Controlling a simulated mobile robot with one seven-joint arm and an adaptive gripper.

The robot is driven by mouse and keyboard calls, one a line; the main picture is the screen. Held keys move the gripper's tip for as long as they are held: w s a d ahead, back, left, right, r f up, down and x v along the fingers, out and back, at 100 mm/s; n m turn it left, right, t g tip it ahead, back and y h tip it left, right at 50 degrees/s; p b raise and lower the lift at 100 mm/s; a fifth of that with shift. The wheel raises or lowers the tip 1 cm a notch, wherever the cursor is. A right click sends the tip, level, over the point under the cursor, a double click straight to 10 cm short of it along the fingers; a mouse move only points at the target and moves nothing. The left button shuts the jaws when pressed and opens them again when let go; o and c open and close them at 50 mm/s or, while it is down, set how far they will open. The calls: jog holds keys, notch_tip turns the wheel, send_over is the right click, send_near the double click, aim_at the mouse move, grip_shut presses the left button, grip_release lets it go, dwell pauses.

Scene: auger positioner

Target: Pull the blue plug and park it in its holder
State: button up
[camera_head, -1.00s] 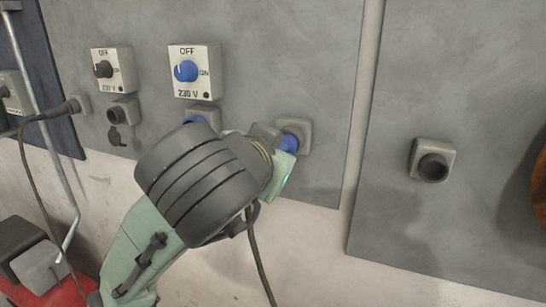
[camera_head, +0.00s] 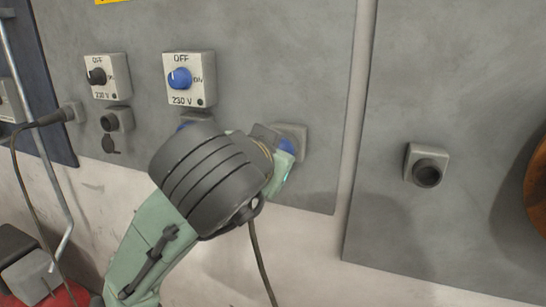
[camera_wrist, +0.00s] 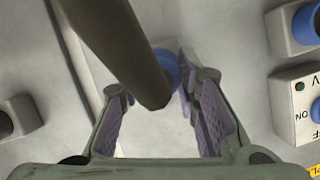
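The blue plug (camera_head: 287,147) sits at a grey wall fitting (camera_head: 300,133) and is mostly hidden behind my gripper in the head view. In the wrist view, its blue part (camera_wrist: 169,62) shows behind a dark brown cylinder (camera_wrist: 120,45), its body or cable. My gripper (camera_wrist: 155,78) has its purple-padded fingers apart, one on each side of the brown cylinder. The right fingertip overlaps the blue part; I cannot tell if it touches. A grey fitting with a dark round opening (camera_head: 427,168), perhaps the holder, stands empty on the right panel.
A blue-knob switch box (camera_head: 188,80) is on the panel at left, above a partly hidden blue socket (camera_head: 190,122). A black-knob box (camera_head: 107,77) is further left, above a grey socket (camera_head: 117,121). A cable (camera_head: 260,255) hangs below my gripper. The right panel is mostly clear.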

jog(key=o, duration=0.3)
jog(key=v, duration=1.2)
jog(key=shift+d, duration=0.1)
